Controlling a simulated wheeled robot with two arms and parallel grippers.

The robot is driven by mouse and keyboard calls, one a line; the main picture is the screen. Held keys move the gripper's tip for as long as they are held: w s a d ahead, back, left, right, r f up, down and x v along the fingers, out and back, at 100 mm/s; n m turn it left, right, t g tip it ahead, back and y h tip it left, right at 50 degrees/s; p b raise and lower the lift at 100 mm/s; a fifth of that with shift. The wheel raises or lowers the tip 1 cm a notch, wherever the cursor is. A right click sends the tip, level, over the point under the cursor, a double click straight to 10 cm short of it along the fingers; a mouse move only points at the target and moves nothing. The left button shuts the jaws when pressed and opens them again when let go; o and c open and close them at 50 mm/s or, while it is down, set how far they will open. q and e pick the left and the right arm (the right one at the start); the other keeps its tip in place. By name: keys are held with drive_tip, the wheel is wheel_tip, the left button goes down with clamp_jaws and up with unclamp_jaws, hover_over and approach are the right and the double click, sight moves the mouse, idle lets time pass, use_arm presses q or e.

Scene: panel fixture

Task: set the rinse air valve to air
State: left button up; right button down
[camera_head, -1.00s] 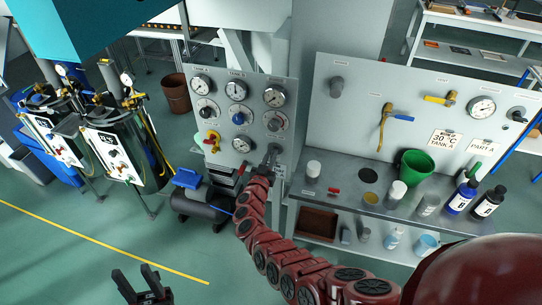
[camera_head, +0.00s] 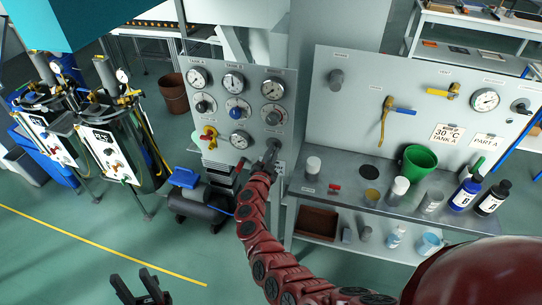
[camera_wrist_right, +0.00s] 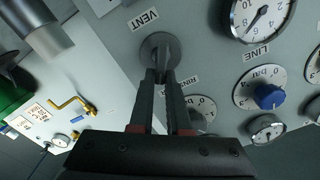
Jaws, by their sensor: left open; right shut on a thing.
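The rinse air valve (camera_wrist_right: 160,42) is a round grey knob low on the right of the grey gauge panel. In the right wrist view a VENT label sits beside it, and a partly covered label reading RINS shows on its other side. My right gripper (camera_head: 270,158) is at this valve in the head view; in the wrist view its fingers (camera_wrist_right: 163,80) are shut on the valve's handle. The fingers hide much of the handle, so I cannot tell its exact setting. My left gripper (camera_head: 142,285) is open and empty above the floor at the bottom of the head view.
The gauge panel (camera_head: 221,150) also carries several gauges, dials and a red-and-yellow valve (camera_head: 208,136). To the right stands a bench with a green bucket (camera_head: 419,162) and bottles (camera_head: 464,194). A blue-topped compressor (camera_head: 185,178) stands on the floor below. Floor at the left front is clear.

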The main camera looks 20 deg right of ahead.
drive_tip(key=shift+s+d+f+m+b, duration=0.15)
drive_tip(key=shift+f+m+b, duration=0.15)
drive_tip(key=shift+m+b, duration=0.6)
drive_tip(key=m+b, duration=0.4)
drive_tip(key=f+m+b, duration=0.1)
drive_tip(key=m+b, duration=0.1)
drive_tip(key=shift+s+d, duration=0.1)
drive_tip(key=shift+d, duration=0.15)
drive_tip(key=m+b, duration=0.2)
drive_tip(key=shift+m, duration=0.4)
drive_tip(key=shift+m+b, duration=0.5)
drive_tip(key=shift+b, duration=0.2)
drive_tip(key=c, duration=0.9)
unclamp_jaws()
drive_tip(key=shift+a, duration=0.1)
